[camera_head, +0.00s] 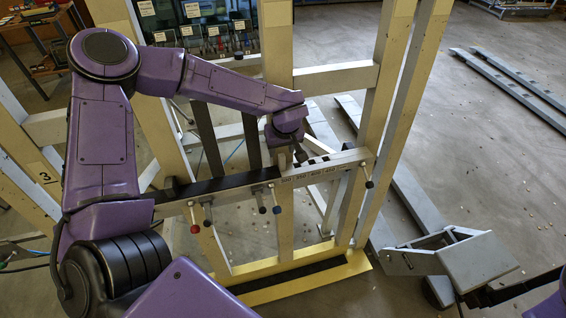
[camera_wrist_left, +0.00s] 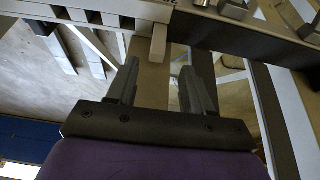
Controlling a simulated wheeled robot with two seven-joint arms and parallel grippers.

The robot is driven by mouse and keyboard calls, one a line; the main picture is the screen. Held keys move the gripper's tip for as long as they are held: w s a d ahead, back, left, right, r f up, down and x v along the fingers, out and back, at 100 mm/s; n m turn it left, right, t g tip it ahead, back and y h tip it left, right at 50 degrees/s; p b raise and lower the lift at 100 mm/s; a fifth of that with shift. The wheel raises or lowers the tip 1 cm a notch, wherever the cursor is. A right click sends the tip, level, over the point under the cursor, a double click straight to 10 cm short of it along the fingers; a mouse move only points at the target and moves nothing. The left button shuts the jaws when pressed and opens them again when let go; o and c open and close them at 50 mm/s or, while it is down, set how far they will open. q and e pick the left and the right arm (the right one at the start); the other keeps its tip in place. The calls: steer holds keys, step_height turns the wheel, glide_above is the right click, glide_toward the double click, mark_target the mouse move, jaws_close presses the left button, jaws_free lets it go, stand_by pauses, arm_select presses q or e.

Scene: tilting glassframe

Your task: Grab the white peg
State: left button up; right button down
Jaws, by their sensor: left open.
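My right gripper is out of view.
Other pegs hang left along the bar: a red-ended one (camera_head: 195,228), a blue-ended one (camera_head: 277,209) and dark ones. Pale uprights (camera_head: 385,105) stand around the bar. A yellow base (camera_head: 300,283) lies below. A grey box-like part (camera_head: 482,262) stands at lower right.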

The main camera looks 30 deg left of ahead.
mark_target(282, 157)
arm_select(q)
steer(key=x, duration=0.3)
steer(key=p+x, duration=0.1)
steer(key=x, duration=0.1)
steer(key=shift+w+d+f, duration=0.2)
steer(key=shift+w+f, duration=0.15)
steer(key=shift+s+r, duration=0.1)
steer(key=shift+s, duration=0.15)
jaws_close()
steer(key=shift+s, duration=0.1)
